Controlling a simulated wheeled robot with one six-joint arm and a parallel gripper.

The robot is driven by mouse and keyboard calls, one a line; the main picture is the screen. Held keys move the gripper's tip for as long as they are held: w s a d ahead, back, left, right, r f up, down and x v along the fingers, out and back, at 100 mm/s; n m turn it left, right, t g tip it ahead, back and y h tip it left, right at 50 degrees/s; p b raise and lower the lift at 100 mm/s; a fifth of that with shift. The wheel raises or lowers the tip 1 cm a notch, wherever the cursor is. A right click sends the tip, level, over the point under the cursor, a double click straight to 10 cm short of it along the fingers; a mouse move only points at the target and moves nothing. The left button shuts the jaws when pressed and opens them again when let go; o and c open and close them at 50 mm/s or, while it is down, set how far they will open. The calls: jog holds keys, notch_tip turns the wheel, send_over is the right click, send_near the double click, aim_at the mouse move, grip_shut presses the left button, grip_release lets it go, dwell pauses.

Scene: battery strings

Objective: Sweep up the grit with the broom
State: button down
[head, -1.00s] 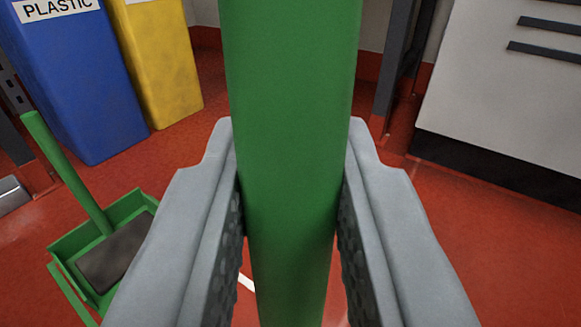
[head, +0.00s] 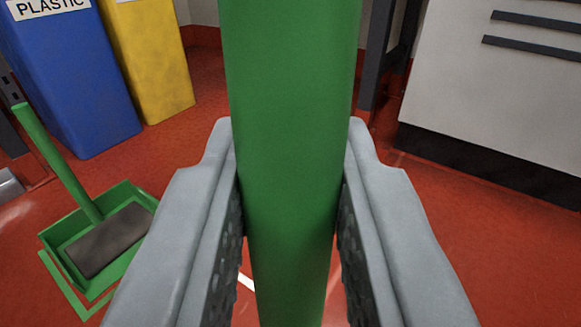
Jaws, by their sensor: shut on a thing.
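My gripper (head: 290,215) is shut on a green upright handle (head: 290,70), which I take to be the broom's. The handle runs through the middle of the view, between both ridged finger pads. Its lower end and the broom head are out of view. A green dustpan (head: 55,240) with its own slanted green handle (head: 60,165) stands on the floor at the lower left, apart from my gripper. A dark grey slab-like patch (head: 108,240) lies in the pan. I see no grit on the visible floor; my fingers and the handle hide part of it.
A blue bin (head: 70,85) marked PLASTIC and a yellow bin (head: 150,65) stand at the upper left. A white cabinet (head: 490,95) with a dark base is at the right. A dark post (head: 380,60) stands beside it. The red floor (head: 470,240) is clear at the lower right.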

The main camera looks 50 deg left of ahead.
jog(key=shift+f, duration=0.85)
dwell(0.3)
jog(key=shift+a, duration=0.1)
jog(key=s+a, duration=0.3)
jog(key=a, duration=0.9)
jog(key=shift+f, duration=0.2)
dwell(1.1)
jog(key=s+a, duration=0.3)
jog(key=a, duration=0.9)
dwell(1.3)
jog(key=shift+a, duration=0.1)
